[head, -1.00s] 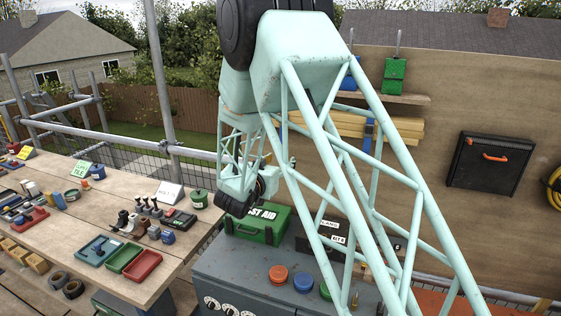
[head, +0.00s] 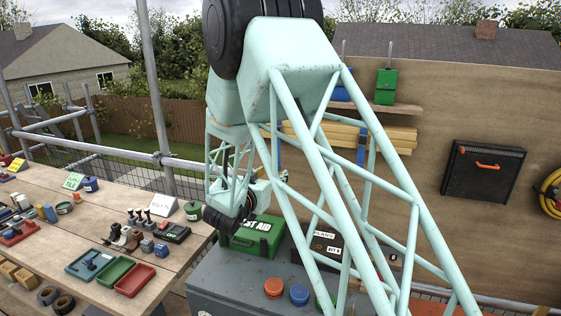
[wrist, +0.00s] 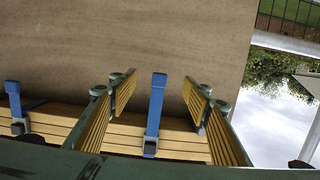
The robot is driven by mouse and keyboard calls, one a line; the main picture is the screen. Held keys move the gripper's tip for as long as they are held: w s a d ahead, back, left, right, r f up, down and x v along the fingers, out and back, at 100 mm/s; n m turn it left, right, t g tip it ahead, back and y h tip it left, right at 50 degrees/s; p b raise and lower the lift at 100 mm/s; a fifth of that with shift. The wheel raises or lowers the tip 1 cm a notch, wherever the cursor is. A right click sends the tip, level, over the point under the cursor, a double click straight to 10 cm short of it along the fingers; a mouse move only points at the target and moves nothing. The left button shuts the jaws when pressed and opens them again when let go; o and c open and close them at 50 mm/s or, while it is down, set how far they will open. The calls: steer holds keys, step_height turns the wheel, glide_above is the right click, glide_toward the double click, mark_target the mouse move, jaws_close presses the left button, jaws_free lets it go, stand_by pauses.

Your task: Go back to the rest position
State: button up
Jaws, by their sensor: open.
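My gripper (wrist: 157,95) shows in the wrist view with its two ribbed, yellow-padded fingers wide apart. Nothing is between the pads. Behind the fingers lie a stack of yellow timber battens (wrist: 180,140) and an upright blue strap (wrist: 156,105), seen against a brown board. In the head view my pale green lattice arm rises through the middle and folds down to the left, its wrist hanging in front of the green first aid box (head: 262,238). The fingers cannot be made out there.
A wooden bench (head: 95,235) with trays and tools is at the left. A grey cabinet (head: 225,285) with coloured caps stands below my wrist. A brown board wall (head: 460,230) with a shelf and a black panel (head: 484,172) is behind. Scaffold poles (head: 152,90) stand at the left.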

steer(key=s+d+r+n+g+y, duration=0.15)
steer(key=s+d+r+y, duration=0.3)
steer(key=r, duration=0.65)
steer(key=s+d+r+n+g+y+b, duration=0.1)
steer(key=s+d+r+g, duration=0.15)
steer(key=s, duration=0.35)
steer(key=s+d+r+g+y+b, duration=0.1)
steer(key=s+d+r, duration=0.15)
steer(key=s, duration=0.45)
steer(key=s+d+f+g, duration=0.1)
steer(key=s+d, duration=0.5)
steer(key=s, duration=1)
steer(key=s+d+f+g+h+b, duration=0.1)
steer(key=s+d+g, duration=0.2)
steer(key=s+d, duration=0.4)
steer(key=s+d+f+g+h, duration=0.1)
steer(key=s+d, duration=0.6)
steer(key=s, duration=1.8)
steer(key=shift+f+n+g, duration=0.35)
steer(key=shift+f+g, duration=0.1)
steer(key=shift+g, duration=0.35)
steer(key=shift+a, duration=0.1)
steer(key=shift+c, duration=0.3)
